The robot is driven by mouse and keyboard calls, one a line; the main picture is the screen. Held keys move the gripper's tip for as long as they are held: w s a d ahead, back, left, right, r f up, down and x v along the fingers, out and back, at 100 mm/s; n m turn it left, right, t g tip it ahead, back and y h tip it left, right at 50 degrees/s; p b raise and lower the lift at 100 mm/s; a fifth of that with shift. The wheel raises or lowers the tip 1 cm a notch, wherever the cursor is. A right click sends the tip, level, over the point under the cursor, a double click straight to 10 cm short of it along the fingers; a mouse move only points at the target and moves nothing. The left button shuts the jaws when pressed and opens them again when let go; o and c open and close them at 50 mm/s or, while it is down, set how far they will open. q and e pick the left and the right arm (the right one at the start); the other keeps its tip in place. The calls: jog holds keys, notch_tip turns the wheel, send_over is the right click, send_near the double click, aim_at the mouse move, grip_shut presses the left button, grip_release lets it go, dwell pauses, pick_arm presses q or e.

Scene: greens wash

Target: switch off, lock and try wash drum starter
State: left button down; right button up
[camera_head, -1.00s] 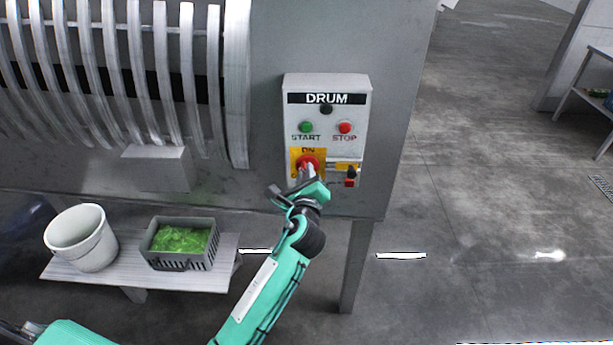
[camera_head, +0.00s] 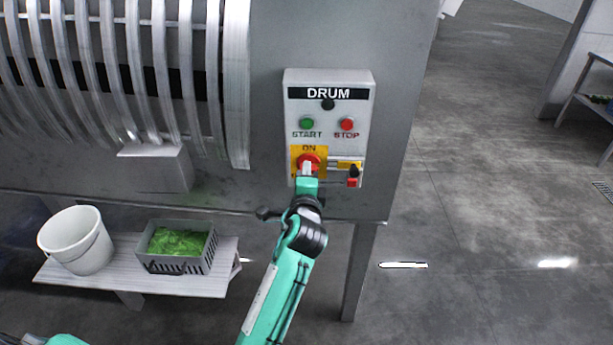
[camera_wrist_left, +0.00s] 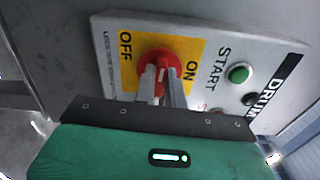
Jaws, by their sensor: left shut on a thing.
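The drum starter is a grey box (camera_head: 329,108) marked DRUM, with a green START button (camera_head: 307,123) and a red STOP button (camera_head: 347,124). Below them, a red rotary handle (camera_head: 308,160) sits on a yellow ON/OFF plate (camera_head: 297,172). My left gripper (camera_head: 306,172) is shut on the handle. In the left wrist view its fingers (camera_wrist_left: 164,92) sit either side of the handle (camera_wrist_left: 158,70). The handle's exact angle is hard to tell. Right of the plate are a yellow piece (camera_head: 346,165), a small black item (camera_head: 354,171) and a red item (camera_head: 352,183). My right gripper is out of view.
The ribbed drum (camera_head: 120,70) stands left of the starter. Below it, a low bench (camera_head: 190,285) holds a white bucket (camera_head: 75,242) and a grey crate (camera_head: 195,262) of greens. The floor (camera_head: 480,200) at right is open.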

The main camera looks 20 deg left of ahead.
pick_arm(q)
jog(key=shift+f+n, duration=0.1)
jog(key=shift+n, duration=0.4)
jog(key=c, duration=1.5)
grip_release()
jog(key=shift+s, duration=0.1)
jog(key=b+v, duration=0.3)
jog(key=v, duration=0.4)
jog(key=shift+s+d, duration=0.1)
jog(key=shift+s, duration=0.1)
